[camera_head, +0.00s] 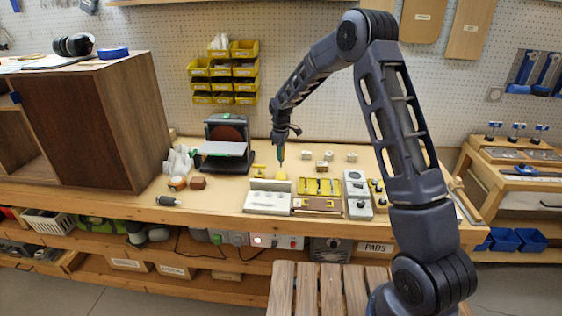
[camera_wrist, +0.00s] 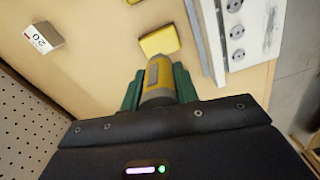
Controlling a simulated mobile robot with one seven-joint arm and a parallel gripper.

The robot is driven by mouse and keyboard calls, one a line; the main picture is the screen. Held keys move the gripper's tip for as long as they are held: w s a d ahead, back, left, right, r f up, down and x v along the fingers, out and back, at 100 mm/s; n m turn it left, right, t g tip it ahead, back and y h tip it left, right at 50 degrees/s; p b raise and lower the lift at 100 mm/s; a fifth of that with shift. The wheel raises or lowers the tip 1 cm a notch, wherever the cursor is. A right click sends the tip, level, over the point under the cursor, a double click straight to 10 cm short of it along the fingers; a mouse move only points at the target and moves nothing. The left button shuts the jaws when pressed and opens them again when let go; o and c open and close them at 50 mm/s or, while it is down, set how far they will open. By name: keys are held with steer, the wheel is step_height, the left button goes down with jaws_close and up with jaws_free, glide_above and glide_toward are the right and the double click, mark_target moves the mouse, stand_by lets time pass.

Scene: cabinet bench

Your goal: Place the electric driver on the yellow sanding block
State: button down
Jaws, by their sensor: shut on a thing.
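My gripper (camera_head: 281,150) is above the middle of the bench in the head view. In the wrist view its green fingers (camera_wrist: 158,88) are shut around a yellow and grey cylindrical tool, which I take for the electric driver (camera_wrist: 157,76). The yellow sanding block (camera_wrist: 160,40) lies on the bench just past the tool's end. In the head view a small yellow block (camera_head: 257,173) lies left of and below my gripper. I cannot tell exactly how high the tool is above the bench.
Small labelled blocks (camera_head: 307,155) lie to the right. A sander (camera_head: 224,145) stands at the left. A grey tool with a dark end (camera_head: 167,201) lies near the front edge.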

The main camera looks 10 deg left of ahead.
steer(key=shift+f, duration=2.2)
steer(key=shift+f, duration=0.15)
steer(key=c, duration=1.1)
jaws_free()
steer(key=shift+o, duration=0.2)
